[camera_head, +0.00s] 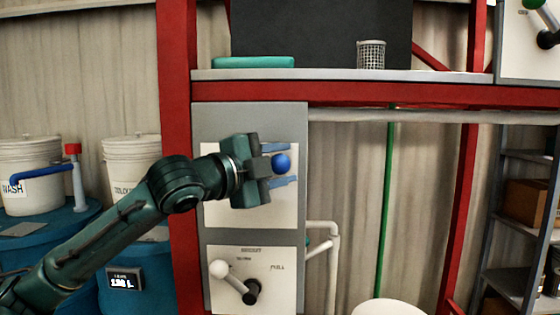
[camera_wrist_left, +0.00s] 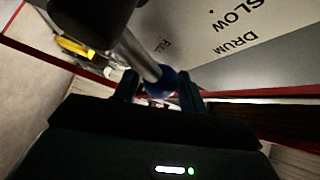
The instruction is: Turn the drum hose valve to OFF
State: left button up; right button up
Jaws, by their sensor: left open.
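The drum hose valve shows as a lever with a blue ball knob (camera_head: 281,162) in front of the upper white plate (camera_head: 225,212) on a grey panel. My left gripper (camera_head: 279,165) is open, with one finger above the knob and one below it. In the left wrist view the blue knob (camera_wrist_left: 160,84) sits between the two fingers (camera_wrist_left: 160,92), on the end of a metal rod. The plate there reads "DRUM" and "SLOW" (camera_wrist_left: 238,18). My gripper hides most of the lever and plate in the head view. I cannot tell whether the fingers touch the knob.
A second valve with a white ball knob (camera_head: 218,268) is on the plate below. A red post (camera_head: 174,120) stands left of the panel. A shelf (camera_head: 330,76) above holds a wire basket (camera_head: 371,54) and a teal slab (camera_head: 252,62). White buckets (camera_head: 30,165) stand at left.

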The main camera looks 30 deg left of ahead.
pick_arm(q)
jog(key=shift+c, duration=0.4)
jog(key=c, duration=0.6)
grip_shut()
